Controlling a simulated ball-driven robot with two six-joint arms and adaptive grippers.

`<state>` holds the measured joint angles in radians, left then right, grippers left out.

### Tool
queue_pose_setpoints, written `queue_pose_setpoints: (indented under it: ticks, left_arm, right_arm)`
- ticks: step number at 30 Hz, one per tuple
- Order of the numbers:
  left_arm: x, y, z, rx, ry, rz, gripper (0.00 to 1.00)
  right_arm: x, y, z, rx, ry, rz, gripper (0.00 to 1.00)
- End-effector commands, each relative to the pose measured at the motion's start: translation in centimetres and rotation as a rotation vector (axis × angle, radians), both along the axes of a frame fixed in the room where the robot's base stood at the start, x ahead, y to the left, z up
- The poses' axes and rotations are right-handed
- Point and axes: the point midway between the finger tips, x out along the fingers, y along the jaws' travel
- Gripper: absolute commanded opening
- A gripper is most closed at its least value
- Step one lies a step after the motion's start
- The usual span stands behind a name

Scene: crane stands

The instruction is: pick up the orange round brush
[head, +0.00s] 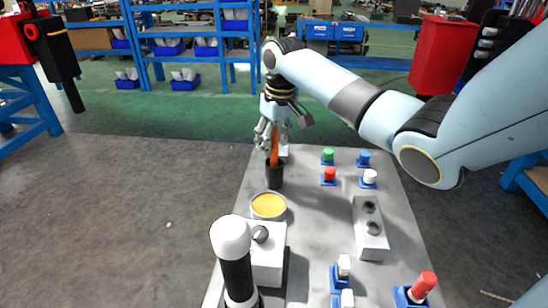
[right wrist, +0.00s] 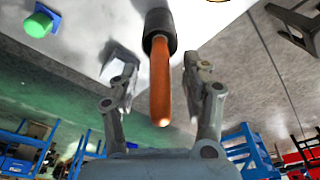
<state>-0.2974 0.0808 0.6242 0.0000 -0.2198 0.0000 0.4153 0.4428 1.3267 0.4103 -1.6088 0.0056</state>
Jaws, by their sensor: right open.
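The orange round brush (head: 274,148) stands upright in a dark cup (head: 274,177) near the far left edge of the grey table. In the right wrist view the orange handle (right wrist: 160,88) sticks out of the dark cup (right wrist: 158,32). My right gripper (head: 275,133) is above the cup, around the top of the handle. In the right wrist view my right gripper (right wrist: 160,85) is open, one finger on each side of the handle, with gaps on both sides. My left gripper is not in view.
On the grey table (head: 315,225) are a yellow-topped round container (head: 268,206), a white block (head: 268,262), a grey block with holes (head: 370,235) and several coloured knobs on blue bases, including a green one (head: 327,155). Blue shelves (head: 190,40) stand behind.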

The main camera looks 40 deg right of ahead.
Motion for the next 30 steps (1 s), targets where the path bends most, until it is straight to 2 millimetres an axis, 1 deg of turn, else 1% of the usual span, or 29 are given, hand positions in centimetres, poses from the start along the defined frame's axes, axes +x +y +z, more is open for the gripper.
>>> queue_pose_setpoints:
  ticks: [2,7,8,18,26,29,30]
  left_arm:
    - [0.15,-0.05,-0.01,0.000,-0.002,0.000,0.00]
    - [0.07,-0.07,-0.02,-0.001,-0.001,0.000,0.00]
    - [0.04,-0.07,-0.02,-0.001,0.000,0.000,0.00]
    - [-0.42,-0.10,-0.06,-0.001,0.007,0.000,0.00]
    - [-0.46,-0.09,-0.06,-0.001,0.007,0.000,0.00]
    - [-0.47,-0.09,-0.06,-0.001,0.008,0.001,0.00]
    - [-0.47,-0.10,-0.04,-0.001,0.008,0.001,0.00]
  right_arm:
    - [0.06,-0.01,-0.32,0.000,0.000,0.000,0.48]
    - [0.06,-0.02,-0.30,0.000,-0.001,0.001,0.48]
    - [0.07,-0.01,-0.30,0.000,-0.001,0.001,0.45]
    - [0.05,-0.01,-0.29,0.000,-0.001,0.001,0.01]
    - [0.06,-0.01,-0.26,0.000,-0.001,0.001,0.00]
    - [0.10,-0.03,0.15,0.000,-0.002,0.001,0.00]
    - [0.13,-0.03,0.58,0.000,-0.003,0.001,0.00]
